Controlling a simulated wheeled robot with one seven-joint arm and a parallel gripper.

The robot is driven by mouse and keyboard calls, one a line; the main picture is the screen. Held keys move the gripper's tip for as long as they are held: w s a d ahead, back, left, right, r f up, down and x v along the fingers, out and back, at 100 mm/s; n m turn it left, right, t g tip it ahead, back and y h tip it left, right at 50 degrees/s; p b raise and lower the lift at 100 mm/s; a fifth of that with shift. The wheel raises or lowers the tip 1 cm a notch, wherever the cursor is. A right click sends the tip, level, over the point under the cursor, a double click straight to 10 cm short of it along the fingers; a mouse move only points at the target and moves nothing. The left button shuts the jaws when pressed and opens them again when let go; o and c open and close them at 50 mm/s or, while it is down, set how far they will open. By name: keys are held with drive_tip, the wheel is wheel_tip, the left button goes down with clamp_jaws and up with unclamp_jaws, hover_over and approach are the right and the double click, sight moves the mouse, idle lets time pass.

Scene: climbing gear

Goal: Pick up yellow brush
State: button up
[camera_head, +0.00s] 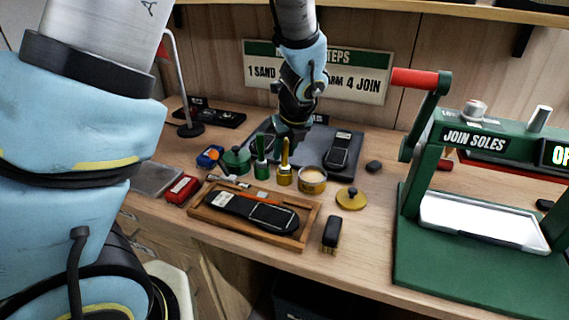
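The yellow brush (285,153) stands upright, its handle pointing up, with its lower end in a small yellow holder (284,179). A similar green brush (261,150) stands just left of it in a green holder. My gripper (289,139) points down at the back of the bench, right above the top of the yellow brush in the picture. Its fingers are small and dark here, and I cannot tell whether they are open or touch the handle.
An open tin (312,180) stands close right of the yellow brush, and a green lidded pot (236,160) stands left. A wooden tray (227,228) with a black sole lies in front. A green press (420,245) fills the right side.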

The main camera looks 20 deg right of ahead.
clamp_jaws()
idle(0.3)
